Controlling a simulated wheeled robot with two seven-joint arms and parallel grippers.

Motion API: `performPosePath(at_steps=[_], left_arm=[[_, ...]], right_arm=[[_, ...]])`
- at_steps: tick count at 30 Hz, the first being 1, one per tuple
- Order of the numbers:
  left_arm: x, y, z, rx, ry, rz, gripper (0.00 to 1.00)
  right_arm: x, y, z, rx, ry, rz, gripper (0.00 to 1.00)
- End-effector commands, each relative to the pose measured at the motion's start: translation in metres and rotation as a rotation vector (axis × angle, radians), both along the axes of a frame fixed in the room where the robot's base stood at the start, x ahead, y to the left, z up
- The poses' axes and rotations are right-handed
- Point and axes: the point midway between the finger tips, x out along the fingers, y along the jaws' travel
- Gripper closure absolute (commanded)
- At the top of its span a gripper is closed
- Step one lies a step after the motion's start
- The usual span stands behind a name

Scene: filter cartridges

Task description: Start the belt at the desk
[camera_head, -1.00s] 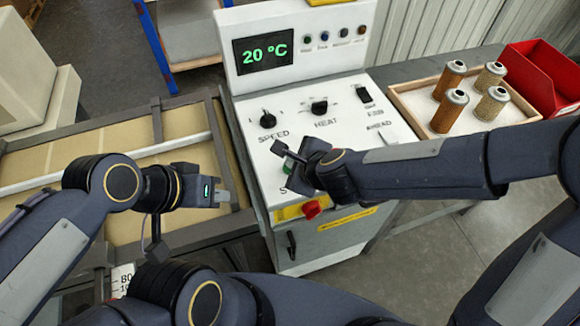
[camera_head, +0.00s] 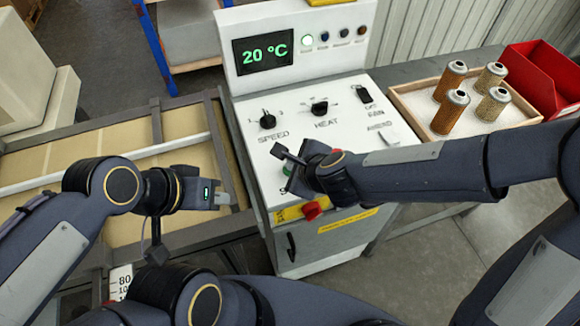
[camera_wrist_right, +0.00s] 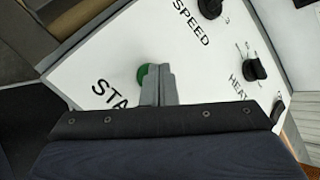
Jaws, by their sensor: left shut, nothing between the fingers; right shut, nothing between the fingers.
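The control desk (camera_head: 268,155) stands in the middle of the head view, with a SPEED knob (camera_head: 267,120), a HEAT knob (camera_head: 319,107) and a display reading 20 °C (camera_head: 263,53). The green START button (camera_head: 287,170) is partly hidden by my right gripper (camera_head: 279,152), which is shut and empty over the panel. In the right wrist view the green button (camera_wrist_right: 142,76) shows beside the closed fingertips (camera_wrist_right: 157,70); whether they touch it I cannot tell. My left gripper (camera_head: 222,197) is shut and empty over the belt's right edge.
The belt (camera_head: 95,150) with its metal frame lies left of the desk. A red knob (camera_head: 312,210) sits on the desk's front edge. A wooden tray (camera_head: 405,110) with several filter cartridges and a red bin (camera_head: 545,75) stand at the right.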

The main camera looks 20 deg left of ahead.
Motion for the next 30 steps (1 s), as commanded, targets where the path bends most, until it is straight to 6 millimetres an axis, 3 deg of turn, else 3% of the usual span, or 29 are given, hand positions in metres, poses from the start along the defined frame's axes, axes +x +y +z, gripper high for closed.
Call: performPosePath(at_steps=[12, 22, 30], left_arm=[[0.000, 0.000, -0.001, 0.000, 0.000, 0.000, 1.00], [0.000, 0.000, 0.015, 0.000, 0.000, 0.000, 1.00], [0.000, 0.000, 0.015, 0.000, 0.000, 0.000, 1.00]], right_arm=[[0.000, 0.000, -0.001, -0.001, 0.002, -0.001, 1.00], [0.000, 0.000, 0.015, -0.001, 0.001, 0.000, 1.00], [0.000, 0.000, 0.015, -0.001, 0.001, 0.000, 1.00]])
